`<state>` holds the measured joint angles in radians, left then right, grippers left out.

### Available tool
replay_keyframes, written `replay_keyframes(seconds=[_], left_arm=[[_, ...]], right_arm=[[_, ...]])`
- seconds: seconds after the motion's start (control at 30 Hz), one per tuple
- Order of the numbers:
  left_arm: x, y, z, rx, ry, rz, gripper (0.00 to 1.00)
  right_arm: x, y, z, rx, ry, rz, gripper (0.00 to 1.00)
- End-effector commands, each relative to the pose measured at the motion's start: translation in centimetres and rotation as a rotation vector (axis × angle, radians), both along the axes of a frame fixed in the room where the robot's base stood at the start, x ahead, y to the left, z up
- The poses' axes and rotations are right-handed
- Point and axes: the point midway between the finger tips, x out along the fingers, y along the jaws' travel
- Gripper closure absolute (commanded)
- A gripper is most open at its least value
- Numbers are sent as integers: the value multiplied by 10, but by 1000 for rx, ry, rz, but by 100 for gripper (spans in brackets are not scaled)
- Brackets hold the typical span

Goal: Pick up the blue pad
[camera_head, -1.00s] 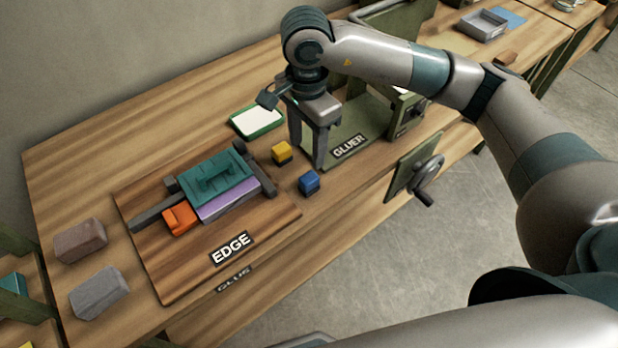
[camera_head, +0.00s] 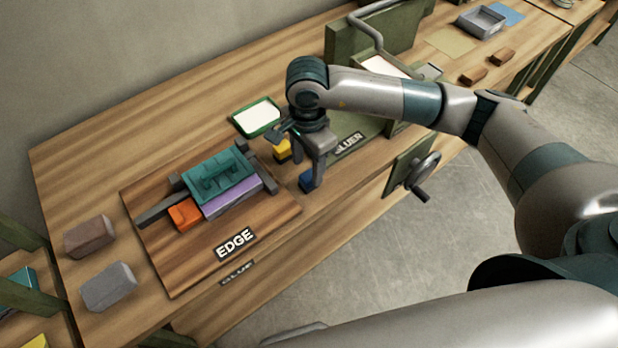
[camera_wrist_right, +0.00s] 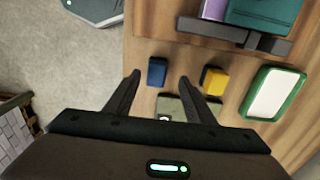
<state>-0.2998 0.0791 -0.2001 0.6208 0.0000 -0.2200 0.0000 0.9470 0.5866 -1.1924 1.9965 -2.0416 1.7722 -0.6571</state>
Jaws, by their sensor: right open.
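The blue pad (camera_head: 306,181) is a small blue block on the wooden table, right of the board labelled EDGE, partly covered by my right gripper in the head view. My right gripper (camera_head: 306,174) is open above it, pointing down. In the right wrist view, the blue pad (camera_wrist_right: 157,71) lies just beyond the tips, between the lines of the two open fingers of my right gripper (camera_wrist_right: 160,78). Nothing is held. My left gripper is not in view.
A yellow block (camera_head: 282,150) lies close by; in the wrist view it (camera_wrist_right: 214,80) is just beside one fingertip. A green-rimmed tray (camera_head: 257,117) stands behind. The crank (camera_head: 424,170) juts from the front.

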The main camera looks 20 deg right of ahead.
Motion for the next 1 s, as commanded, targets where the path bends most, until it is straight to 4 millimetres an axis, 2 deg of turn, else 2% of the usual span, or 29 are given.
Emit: replay_keyframes(seconds=[0.27, 0.4, 0.5, 0.97, 1.0], left_arm=[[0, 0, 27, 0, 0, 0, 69], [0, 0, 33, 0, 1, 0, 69], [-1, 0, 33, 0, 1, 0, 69], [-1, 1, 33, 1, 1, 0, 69], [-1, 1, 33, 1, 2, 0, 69]], right_arm=[[-8, -2, -22, -1, 6, -1, 51], [-7, -1, -39, 0, 4, -2, 51], [-7, -1, -45, 0, 2, 0, 51], [-6, -1, -47, 0, 1, 0, 51], [-6, -1, -47, 0, 1, 0, 56]])
